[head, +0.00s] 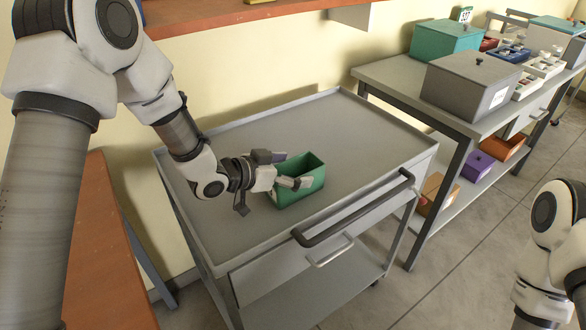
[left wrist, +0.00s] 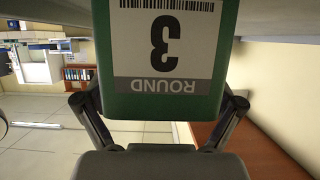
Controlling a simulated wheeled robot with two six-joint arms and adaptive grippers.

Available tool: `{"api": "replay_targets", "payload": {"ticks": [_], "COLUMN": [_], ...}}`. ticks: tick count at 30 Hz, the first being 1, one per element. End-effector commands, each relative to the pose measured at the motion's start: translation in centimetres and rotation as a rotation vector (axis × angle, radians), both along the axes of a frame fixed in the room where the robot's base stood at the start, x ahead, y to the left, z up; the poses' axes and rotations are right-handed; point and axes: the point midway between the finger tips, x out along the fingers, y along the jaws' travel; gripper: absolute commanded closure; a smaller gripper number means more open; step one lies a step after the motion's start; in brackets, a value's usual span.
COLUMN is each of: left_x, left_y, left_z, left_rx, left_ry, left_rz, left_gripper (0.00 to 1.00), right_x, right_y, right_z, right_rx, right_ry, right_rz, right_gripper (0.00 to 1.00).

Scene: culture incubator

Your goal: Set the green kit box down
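The green kit box (head: 302,182) is an open-topped box, upright at the middle of the grey cart's top. My left gripper (head: 289,183) reaches it from the left, with its fingers at the box's near end. In the left wrist view the box (left wrist: 210,95) fills the centre, its white label reading "ROUND 3" upside down. The fingers of the left gripper (left wrist: 163,105) lie against both its sides, so the gripper is shut on it. I cannot tell whether its base touches the cart top. My right arm shows at the right edge; its gripper is out of view.
The grey cart (head: 365,125) has a raised rim and a dark handle (head: 355,212) along its front. Its top is otherwise clear. A side bench (head: 400,75) at right carries a teal box (head: 445,40), a grey box (head: 468,85) and trays. An orange-brown table (head: 105,260) stands at left.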

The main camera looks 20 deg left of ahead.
Motion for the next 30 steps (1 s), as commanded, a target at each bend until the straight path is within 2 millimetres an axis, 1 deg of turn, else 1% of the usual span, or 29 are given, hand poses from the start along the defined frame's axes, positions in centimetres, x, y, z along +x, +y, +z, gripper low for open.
{"api": "replay_targets", "payload": {"ticks": [6, 8, 11, 16, 21, 26, 30], "left_x": [0.0, -0.3, -1.5, -4.8, -7.3, -8.5, -8.8], "left_y": [0.0, 0.4, 1.3, 3.8, 5.8, 6.7, 6.8], "left_z": [0.4, 0.5, 1.2, 2.9, 4.3, 4.8, 4.8], "left_rx": [0.0, -0.002, -0.004, -0.01, -0.008, -0.003, -0.001], "left_ry": [-0.001, -0.001, -0.002, -0.002, -0.003, -0.001, -0.001], "left_rz": [0.0, 0.003, 0.004, 0.005, 0.005, 0.002, -0.001], "left_gripper": [0.07, 0.07, 0.07, 0.07, 0.07, 0.07, 0.07], "right_x": [0.0, 0.0, 0.0, 0.0, 0.0, 0.0, 0.0], "right_y": [0.0, 0.0, 0.0, 0.0, 0.0, 0.0, 0.0], "right_z": [0.2, 0.1, 0.1, 0.3, 0.6, 0.8, 0.7], "right_rx": [0.0, 0.0, 0.0, 0.0, 0.0, 0.0, 0.0], "right_ry": [0.0, 0.0, 0.0, 0.0, 0.0, 0.0, 0.0], "right_rz": [0.0, 0.0, 0.0, 0.0, 0.0, 0.0, 0.0], "right_gripper": [0.6, 0.6, 0.6, 0.6, 0.6, 0.6, 0.6]}}
